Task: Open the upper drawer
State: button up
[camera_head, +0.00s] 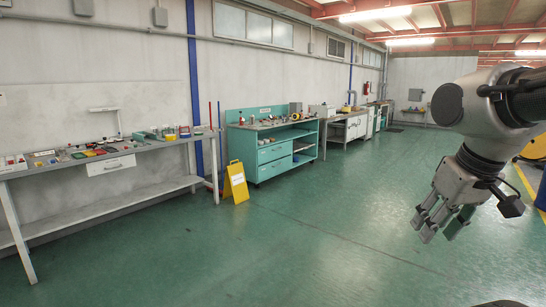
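A teal workbench cabinet (290,142) stands against the left wall in the middle distance.
A grey workbench (95,205) with small parts on top and one white drawer (111,165) stands at the left. A yellow floor sign (236,183) stands between it and the cabinet, near the cabinet's left end. The green floor (290,235) is clear in the middle.

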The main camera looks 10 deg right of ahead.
aim_at(265, 155)
jog(key=i+z, duration=0.1)
jog(key=i, duration=6.8)
jog(key=i+z, duration=0.15)
jog(key=i, duration=0.8)
jog(key=i+j+z, duration=0.1)
jog(key=i, duration=0.85)
jog(key=j, duration=0.1)
